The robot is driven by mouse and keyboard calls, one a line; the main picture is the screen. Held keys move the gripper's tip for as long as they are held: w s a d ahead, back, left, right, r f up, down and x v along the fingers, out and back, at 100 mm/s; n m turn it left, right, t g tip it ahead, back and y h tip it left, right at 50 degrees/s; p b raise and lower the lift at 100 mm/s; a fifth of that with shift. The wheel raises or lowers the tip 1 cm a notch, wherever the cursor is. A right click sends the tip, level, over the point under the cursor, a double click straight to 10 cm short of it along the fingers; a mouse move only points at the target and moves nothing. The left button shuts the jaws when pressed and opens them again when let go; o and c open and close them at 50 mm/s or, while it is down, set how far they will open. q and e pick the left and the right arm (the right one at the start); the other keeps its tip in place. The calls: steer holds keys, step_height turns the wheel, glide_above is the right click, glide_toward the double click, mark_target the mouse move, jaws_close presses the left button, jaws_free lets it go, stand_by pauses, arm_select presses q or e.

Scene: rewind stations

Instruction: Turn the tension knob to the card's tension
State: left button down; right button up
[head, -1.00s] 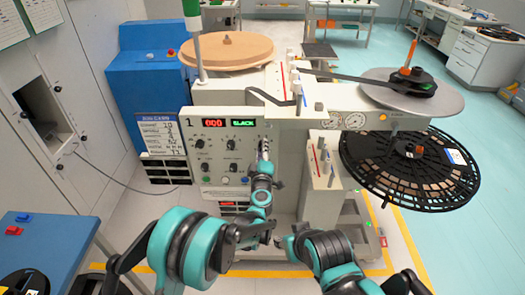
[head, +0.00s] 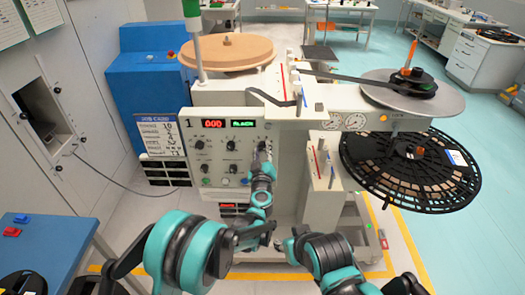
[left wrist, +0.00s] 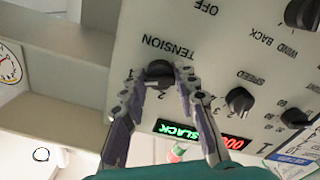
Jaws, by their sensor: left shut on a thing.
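The tension knob (left wrist: 160,71) is a dark round knob on the pale control panel (left wrist: 215,60), under the printed word TENSION. In the left wrist view my left gripper (left wrist: 162,80) has its two fingers on either side of the knob, shut on it. In the head view my left gripper (head: 262,158) is at the panel's right side. Its pointer direction is unclear. A green display (head: 242,123) reads SLACK. The job card (head: 158,133) hangs left of the panel; its figures are too small to read surely. My right arm is low in front; its gripper is not clearly visible.
Other knobs, such as the speed knob (left wrist: 240,101), sit close beside the tension knob. A red display (head: 213,123) reads zeros. A black reel (head: 405,190) stands out at the machine's right. A blue cabinet (head: 148,85) is behind the job card.

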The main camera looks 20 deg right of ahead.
stand_by(0.4)
arm_select(q)
steer(key=c, duration=1.2)
jaws_free()
steer(key=shift+s, duration=0.1)
steer(key=v, duration=0.7)
steer(key=shift+s, duration=0.15)
